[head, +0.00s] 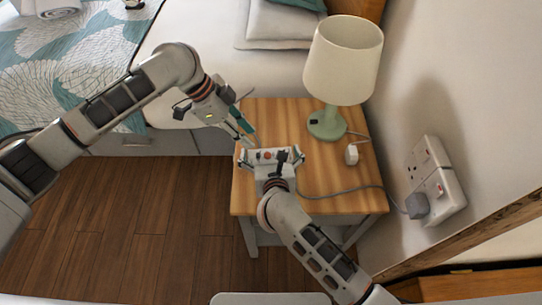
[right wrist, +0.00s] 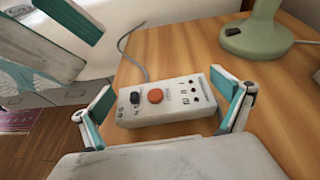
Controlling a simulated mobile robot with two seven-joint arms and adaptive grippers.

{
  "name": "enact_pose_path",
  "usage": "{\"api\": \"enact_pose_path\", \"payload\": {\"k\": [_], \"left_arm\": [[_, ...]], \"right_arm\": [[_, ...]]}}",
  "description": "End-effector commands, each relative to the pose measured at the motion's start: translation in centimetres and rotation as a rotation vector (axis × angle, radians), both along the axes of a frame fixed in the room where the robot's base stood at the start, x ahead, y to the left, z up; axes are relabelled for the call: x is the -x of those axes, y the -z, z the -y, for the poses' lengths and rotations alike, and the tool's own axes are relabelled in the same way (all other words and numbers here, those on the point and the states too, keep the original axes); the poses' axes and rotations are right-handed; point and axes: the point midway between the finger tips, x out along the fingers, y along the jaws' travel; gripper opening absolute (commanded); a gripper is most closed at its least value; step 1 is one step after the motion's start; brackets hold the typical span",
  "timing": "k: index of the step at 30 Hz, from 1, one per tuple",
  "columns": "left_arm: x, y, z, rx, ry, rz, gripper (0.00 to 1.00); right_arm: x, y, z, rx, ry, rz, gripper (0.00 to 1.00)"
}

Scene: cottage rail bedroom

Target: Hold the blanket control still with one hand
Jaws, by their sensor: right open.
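The blanket control (head: 265,155) is a pale box with an orange-red round button, a dark switch and small dark dots. It lies flat on the wooden bedside table (head: 283,118). In the right wrist view the control (right wrist: 183,99) sits between the teal-padded fingers of my right gripper (right wrist: 165,84). That gripper is open, with one finger near each short end of the box. In the head view my right gripper (head: 271,157) covers part of the control. My left gripper (head: 243,122) is just above and left of the control, its fingers apart, with nothing seen between them.
A green-based lamp (head: 343,60) stands at the table's back, with a white plug-like piece (head: 352,154) beside it. A grey cable (head: 345,190) crosses the table to a wall socket (head: 435,180). The bed (head: 190,60) is behind left. Open floor (head: 140,220) lies left.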

Motion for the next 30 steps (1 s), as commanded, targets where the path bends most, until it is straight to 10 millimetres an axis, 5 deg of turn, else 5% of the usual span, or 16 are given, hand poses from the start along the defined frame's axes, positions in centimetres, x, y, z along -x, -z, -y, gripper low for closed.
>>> {"api": "enact_pose_path", "payload": {"k": [7, 19, 23, 30], "left_arm": [[0.0, 0.0, 0.0, 0.0, 0.0, 0.0, 0.28], [0.0, 0.0, 0.0, 0.0, 0.0, 0.0, 0.28], [0.0, 0.0, 0.0, 0.0, 0.0, 0.0, 0.28], [0.0, 0.0, 0.0, 0.0, 0.0, 0.0, 0.28]], "right_arm": [[-2.7, 1.0, -0.3, 0.001, 0.0, 0.001, 1.0], [-3.3, 1.3, -0.3, 0.0, -0.001, 0.001, 1.0], [-3.3, 1.3, -0.3, 0.0, -0.001, 0.001, 0.69], [-3.3, 1.3, -0.3, 0.0, -0.001, 0.001, 0.68]]}}
